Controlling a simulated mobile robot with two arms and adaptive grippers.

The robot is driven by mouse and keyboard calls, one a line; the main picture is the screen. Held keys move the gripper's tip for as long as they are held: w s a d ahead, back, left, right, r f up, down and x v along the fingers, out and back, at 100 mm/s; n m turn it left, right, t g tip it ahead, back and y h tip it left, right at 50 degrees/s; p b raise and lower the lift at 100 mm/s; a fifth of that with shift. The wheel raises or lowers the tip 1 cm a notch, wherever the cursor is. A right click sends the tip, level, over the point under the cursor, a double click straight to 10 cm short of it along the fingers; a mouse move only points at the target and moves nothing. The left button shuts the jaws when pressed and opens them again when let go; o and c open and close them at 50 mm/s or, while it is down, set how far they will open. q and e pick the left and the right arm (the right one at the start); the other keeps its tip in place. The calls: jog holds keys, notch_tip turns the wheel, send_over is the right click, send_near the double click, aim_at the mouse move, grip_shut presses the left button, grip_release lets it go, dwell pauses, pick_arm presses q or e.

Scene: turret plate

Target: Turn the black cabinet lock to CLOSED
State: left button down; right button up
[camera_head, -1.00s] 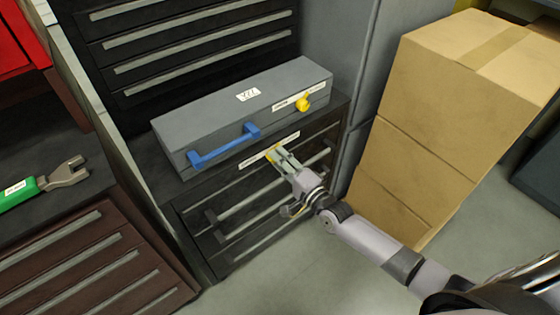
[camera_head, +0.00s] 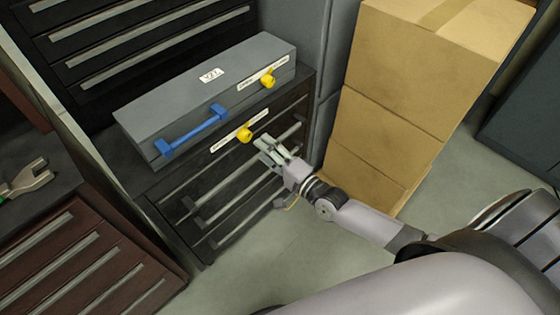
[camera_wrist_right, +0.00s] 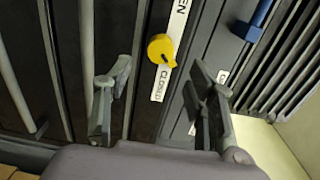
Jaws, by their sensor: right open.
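The black cabinet (camera_head: 160,196) has a yellow lock knob (camera_head: 244,134) on a white label strip along its upper front. In the right wrist view the knob (camera_wrist_right: 161,50) sits between the words OPEN above and CLOSED below. Its narrow end appears to lean down and right, toward the CLOSED side; the exact angle is unclear. My right gripper (camera_head: 268,150) is open and empty, to the lower right of the knob and apart from it. In the wrist view its fingers (camera_wrist_right: 158,98) stand either side below the knob. My left gripper is not in view.
A grey case (camera_head: 205,95) with a blue handle (camera_head: 193,132) and its own yellow knob (camera_head: 268,79) lies on the cabinet. Stacked cardboard boxes (camera_head: 385,125) stand at the right. A wrench (camera_head: 30,180) lies at far left. Floor in front is clear.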

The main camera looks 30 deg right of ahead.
jog(key=v, duration=0.6)
dwell(0.4)
jog(key=s+d+f+n+g+h+p, duration=0.1)
jog(key=s+d+f+n+g, duration=0.15)
jog(key=f, duration=0.65)
jog(key=s+d+f+n+g+h, duration=0.1)
jog(key=s+f+n+g+h, duration=0.2)
jog(key=f, duration=0.5)
jog(key=s+d+f+n+g+p, duration=0.15)
jog(key=s+f, duration=0.25)
jog(key=f, duration=0.5)
jog(key=s+a+f+n+g+h, duration=0.1)
jog(key=s+f+n+g, duration=0.3)
jog(key=s+f, duration=0.4)
jog(key=s+a+f+n+g+h, duration=0.1)
jog(key=s+f+n+g, duration=0.3)
jog(key=s, duration=1.7)
notch_tip(320, 180, down, 4)
jog(key=shift+s+a+f+n+g+p, duration=0.2)
jog(key=shift+s+a+n+g+p, duration=0.2)
jog(key=shift+n, duration=0.4)
